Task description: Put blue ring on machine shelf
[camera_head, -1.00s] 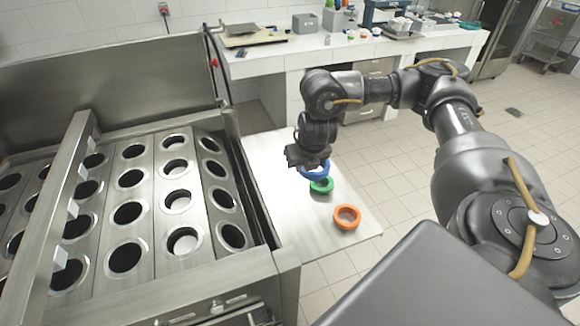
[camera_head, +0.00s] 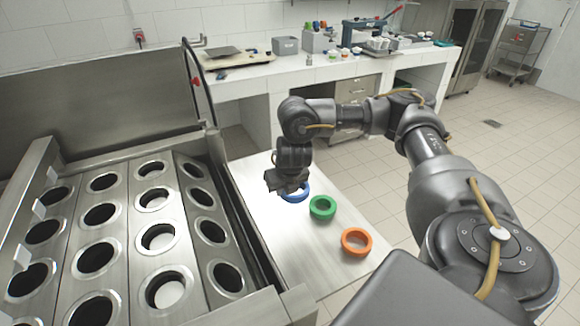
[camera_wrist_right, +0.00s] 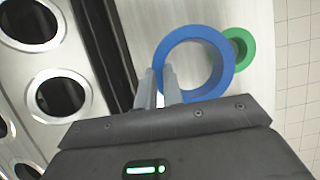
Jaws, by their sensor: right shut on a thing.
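The machine's side shelf (camera_head: 262,236) is a flat metal plate along the right of the machine. My right gripper (camera_head: 289,192) points down over the back part of this shelf. It is shut on the wall of the blue ring (camera_head: 302,195), partly hidden behind the gripper. In the right wrist view the fingers (camera_wrist_right: 162,88) grip the left side of the blue ring (camera_wrist_right: 190,34). The ring looks larger than the green ring (camera_wrist_right: 240,47) there, so it seems nearer the camera, above the shelf. My left gripper is not in view.
The green ring also lies on the shelf in the head view (camera_head: 322,208), with an orange ring (camera_head: 356,241) nearer the front. The machine (camera_head: 120,215) with its rows of round holes stands at left. A white counter (camera_head: 300,70) is behind. The shelf's left part is bare.

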